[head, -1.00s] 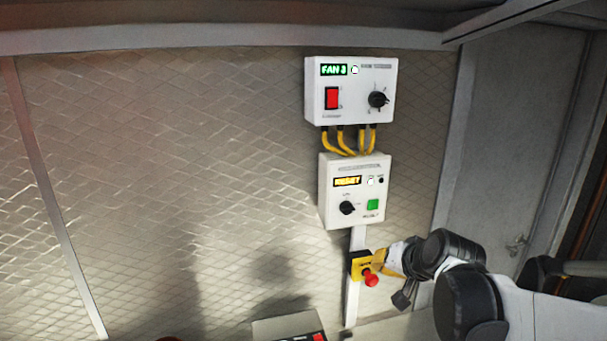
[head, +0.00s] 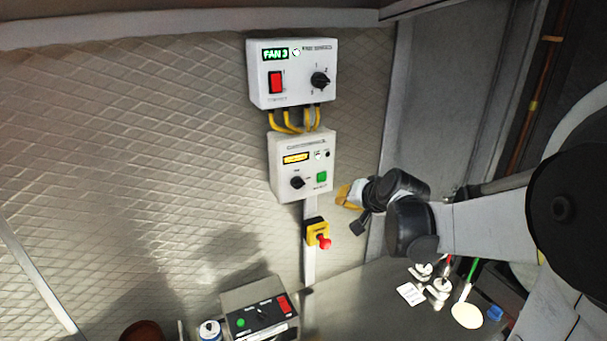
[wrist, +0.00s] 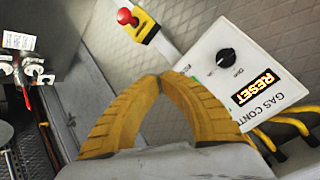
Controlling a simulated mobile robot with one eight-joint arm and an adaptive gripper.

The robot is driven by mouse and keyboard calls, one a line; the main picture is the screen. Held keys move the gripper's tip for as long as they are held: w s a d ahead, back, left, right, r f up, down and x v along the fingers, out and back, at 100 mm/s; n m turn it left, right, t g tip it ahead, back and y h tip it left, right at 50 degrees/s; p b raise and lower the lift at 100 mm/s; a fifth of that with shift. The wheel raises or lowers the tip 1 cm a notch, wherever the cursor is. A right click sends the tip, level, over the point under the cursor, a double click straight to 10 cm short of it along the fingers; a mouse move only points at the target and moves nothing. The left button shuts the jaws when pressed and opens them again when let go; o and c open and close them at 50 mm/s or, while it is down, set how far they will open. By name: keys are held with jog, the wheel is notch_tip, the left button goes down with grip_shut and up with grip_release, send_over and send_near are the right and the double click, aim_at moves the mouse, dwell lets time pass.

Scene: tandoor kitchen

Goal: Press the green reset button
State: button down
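The green reset button (head: 321,177) is at the lower right of the white gas control box (head: 273,165) on the wall. The box's display reads RESET in the wrist view (wrist: 256,86). In the wrist view only a sliver of green shows beside the right finger; the rest is hidden. My gripper (head: 342,196) is right of and slightly below the button in the head view. Its yellow fingers meet at the tips in the wrist view (wrist: 160,77), empty. I cannot tell that they touch the button; they seem apart from it.
A red emergency stop (head: 324,243) on a yellow base sits below the box. Above is a fan box (head: 292,90) with a red switch and a knob, joined by yellow cables. A control unit (head: 250,291) and utensils stand on the counter below.

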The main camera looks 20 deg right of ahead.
send_near(323, 185)
jog(key=x, duration=0.3)
jog(key=b+x, duration=0.1)
jog(key=x, duration=0.1)
jog(key=shift+s+f, duration=0.1)
jog(key=shift+f, duration=0.4)
dwell(1.0)
jog(key=shift+w, duration=0.45)
jog(key=shift+w, duration=0.4)
dwell(0.5)
jog(key=shift+s+b, duration=0.1)
jog(key=shift+b, duration=0.2)
jog(key=shift+s, duration=0.75)
jog(key=s, duration=0.5)
jog(key=shift+d, duration=0.1)
